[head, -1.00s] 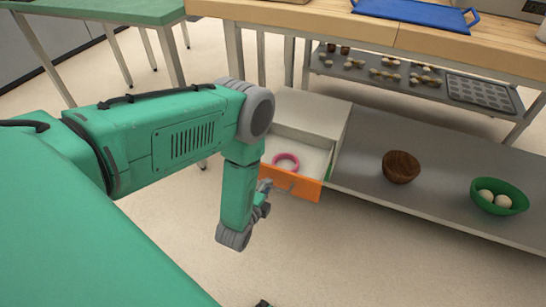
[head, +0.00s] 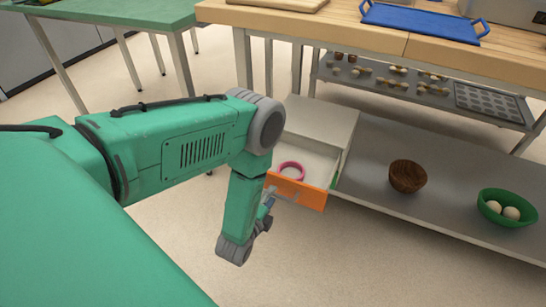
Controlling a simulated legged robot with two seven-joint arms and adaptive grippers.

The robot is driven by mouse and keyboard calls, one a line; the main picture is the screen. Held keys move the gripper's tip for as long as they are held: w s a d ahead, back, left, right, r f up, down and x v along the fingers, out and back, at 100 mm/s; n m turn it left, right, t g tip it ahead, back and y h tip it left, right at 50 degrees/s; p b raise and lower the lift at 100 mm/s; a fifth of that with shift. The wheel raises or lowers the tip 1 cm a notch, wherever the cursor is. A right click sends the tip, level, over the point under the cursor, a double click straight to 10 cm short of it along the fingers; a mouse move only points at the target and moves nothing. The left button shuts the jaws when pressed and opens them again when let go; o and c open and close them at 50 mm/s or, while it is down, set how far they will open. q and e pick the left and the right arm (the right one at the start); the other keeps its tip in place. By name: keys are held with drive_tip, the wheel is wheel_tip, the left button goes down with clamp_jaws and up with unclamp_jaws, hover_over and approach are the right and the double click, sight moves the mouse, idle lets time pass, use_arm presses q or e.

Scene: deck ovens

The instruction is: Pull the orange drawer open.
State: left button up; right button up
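The orange drawer (head: 312,196) stands open in a white cabinet (head: 318,122) on the lower shelf, with a pink ring (head: 291,171) inside on its pale floor. My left gripper (head: 270,203) is at the left part of the drawer's orange front, by a grey handle (head: 285,193). The wrist and forearm hide most of the gripper, so I cannot tell whether its fingers are open or shut on the handle. My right gripper is not in view.
A brown wooden bowl (head: 407,176) and a green bowl (head: 507,208) with pale round items stand on the grey lower shelf (head: 375,150) to the right. A wooden-topped table (head: 330,22) with a blue tray (head: 420,22) is above. The floor in front is clear.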

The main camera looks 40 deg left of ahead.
use_arm(q)
drive_tip(key=v, duration=1)
drive_tip(key=shift+s, duration=0.2)
drive_tip(key=s+d+r+n+g+h, duration=0.2)
drive_tip(key=s+d+n+g+h, duration=0.15)
drive_tip(key=s+n+g, duration=1.05)
wheel_tip(320, 180, up, 13)
drive_tip(key=p, duration=1.2)
drive_tip(key=shift+s+d+n+g, duration=0.3)
drive_tip(key=shift+s+d, duration=0.1)
